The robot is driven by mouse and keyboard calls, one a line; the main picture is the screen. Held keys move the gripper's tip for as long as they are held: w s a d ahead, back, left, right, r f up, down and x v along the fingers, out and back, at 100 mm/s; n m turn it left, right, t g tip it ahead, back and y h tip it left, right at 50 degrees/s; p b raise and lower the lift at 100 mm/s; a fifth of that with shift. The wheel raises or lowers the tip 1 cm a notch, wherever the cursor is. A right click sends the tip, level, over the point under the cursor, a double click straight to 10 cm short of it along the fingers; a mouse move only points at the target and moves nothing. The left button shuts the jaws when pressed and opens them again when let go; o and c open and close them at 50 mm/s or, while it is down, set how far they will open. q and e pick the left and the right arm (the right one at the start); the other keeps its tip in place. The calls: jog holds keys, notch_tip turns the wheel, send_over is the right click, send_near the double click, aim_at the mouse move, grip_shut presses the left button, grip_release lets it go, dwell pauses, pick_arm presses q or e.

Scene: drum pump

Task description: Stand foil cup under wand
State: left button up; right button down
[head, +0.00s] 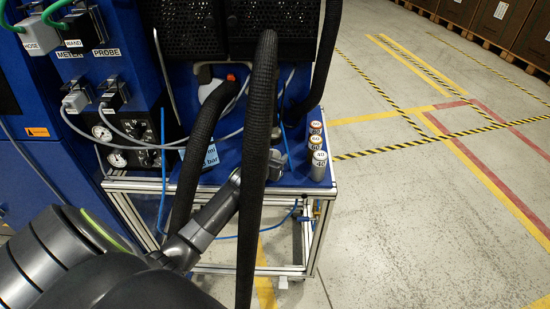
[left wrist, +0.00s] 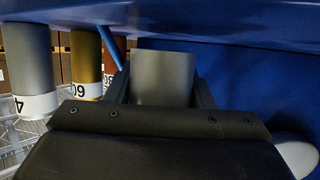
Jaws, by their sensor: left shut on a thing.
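My left gripper (left wrist: 162,92) is shut on a plain grey cylinder, which looks like the foil cup (left wrist: 163,72), in the left wrist view. Its two dark fingers sit on either side of the cylinder. In the head view my left arm reaches from the lower left to the blue cart top, and its end (head: 236,180) is largely behind a thick black hose. The held cup cannot be made out clearly there. I cannot pick out the wand for sure; the hoses cover much of that area. My right gripper is not in view.
Several labelled cans stand at the cart's right edge, the front one grey (head: 319,166); a grey can (left wrist: 28,65) and a brown one (left wrist: 86,60) show in the wrist view. Thick black hoses (head: 258,130) hang in front. A white container (head: 212,88) with a red part stands behind.

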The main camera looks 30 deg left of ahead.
pick_arm(q)
jog(key=shift+w+f, duration=0.35)
jog(key=shift+f, duration=0.05)
jog(key=shift+s+f, duration=0.1)
jog(key=shift+f, duration=0.25)
jog(key=o, duration=1)
jog(key=shift+f, duration=0.15)
jog(key=shift+c, duration=0.2)
jog(key=shift+r, duration=0.25)
jog(key=shift+s, duration=0.2)
jog(key=v, duration=1.1)
jog(key=shift+s, duration=0.25)
